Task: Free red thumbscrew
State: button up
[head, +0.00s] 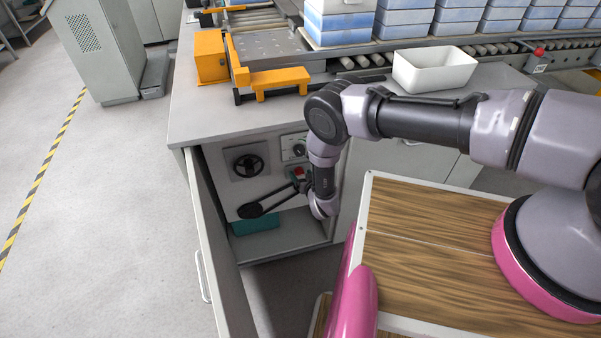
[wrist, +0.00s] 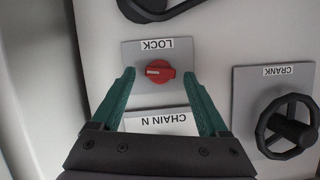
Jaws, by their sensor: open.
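The red thumbscrew (wrist: 158,71) is a small round knob with a pale mark, on a grey plate labelled LOCK. In the head view it is a small red spot (head: 298,173) inside the open cabinet, partly hidden by my wrist. My gripper (wrist: 158,76) is open, with one teal finger on each side of the thumbscrew and a visible gap to it on both sides. Whether the fingertips reach as deep as the knob cannot be told. The fingers are not clear in the head view.
The crank handwheel (wrist: 287,125) is right of the LOCK plate in the wrist view. A black lever (head: 260,208) and a teal box (head: 255,225) lie lower in the cabinet. The open cabinet door (head: 212,245) stands left of it. A white bin (head: 433,70) stands on the bench.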

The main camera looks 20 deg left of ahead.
grip_shut()
jog(key=m, duration=0.1)
jog(key=m+y, duration=0.1)
jog(key=shift+w+d+f+m+g+y, duration=0.1)
jog(key=shift+w+d+m+g+y, duration=0.1)
jog(key=shift+d+m+g+y, duration=0.15)
jog(key=m+y, duration=0.1)
jog(key=m, duration=0.2)
jog(key=shift+w+d+f+y, duration=0.1)
jog(key=shift+f+y, duration=0.1)
jog(key=shift+y, duration=0.15)
jog(key=m+y, duration=0.1)
jog(key=m, duration=0.2)
jog(key=m+y, duration=0.1)
jog(key=shift+f+y, duration=0.25)
jog(key=shift+y, duration=0.05)
jog(key=shift+m, duration=0.85)
